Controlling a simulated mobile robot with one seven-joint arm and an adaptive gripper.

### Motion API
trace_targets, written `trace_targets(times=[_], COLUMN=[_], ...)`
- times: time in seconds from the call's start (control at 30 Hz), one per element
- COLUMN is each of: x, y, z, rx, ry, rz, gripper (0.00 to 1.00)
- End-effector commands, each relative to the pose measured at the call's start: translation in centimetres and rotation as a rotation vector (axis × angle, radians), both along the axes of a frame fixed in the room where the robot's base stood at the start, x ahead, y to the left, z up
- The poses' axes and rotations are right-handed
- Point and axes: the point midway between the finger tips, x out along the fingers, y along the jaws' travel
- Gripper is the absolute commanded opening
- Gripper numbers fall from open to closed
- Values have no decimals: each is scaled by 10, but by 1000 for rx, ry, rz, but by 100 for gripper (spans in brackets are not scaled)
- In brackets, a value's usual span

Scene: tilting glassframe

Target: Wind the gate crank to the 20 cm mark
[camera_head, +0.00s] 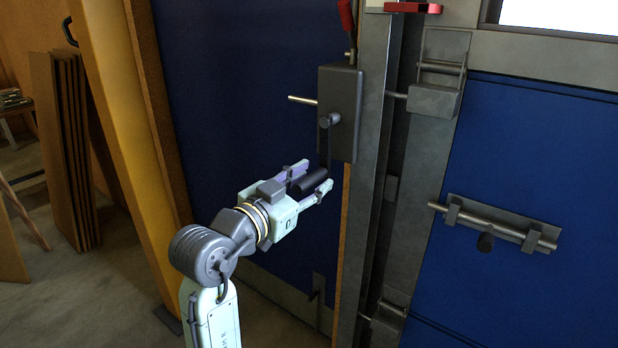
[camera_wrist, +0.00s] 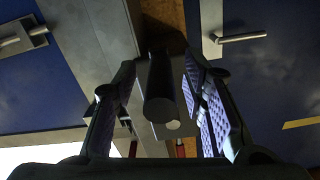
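The gate crank has a grey box (camera_head: 341,108) on the frame's post, with a round hub (camera_head: 329,120) and a thin dark arm hanging down from it. Its black cylindrical handle (camera_head: 309,185) sticks out toward my gripper. My gripper (camera_head: 312,178) is around the handle, one finger on each side. In the wrist view the handle (camera_wrist: 160,98) stands between the padded fingers of my gripper (camera_wrist: 160,105). Gaps show on both sides, so the fingers look open and not closed on it. No 20 cm mark or scale can be read in either view.
A blue panel (camera_head: 250,80) lies behind the crank. A grey post (camera_head: 368,200) stands right of it, with a bolt latch (camera_head: 490,226) on the right blue panel. A red lever (camera_head: 347,16) rises above the box. A yellow beam (camera_head: 128,130) and leaning boards (camera_head: 66,140) are left.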

Motion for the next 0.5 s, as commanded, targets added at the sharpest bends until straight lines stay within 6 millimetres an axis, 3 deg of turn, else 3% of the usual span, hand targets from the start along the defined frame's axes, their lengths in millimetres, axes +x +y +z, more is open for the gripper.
trace_targets(times=[0.23, 0.5], x=[1, 1], y=[0, 0], z=[0, 0], rx=[0, 0], ry=[0, 0], rz=[1, 1], gripper=[39, 21])
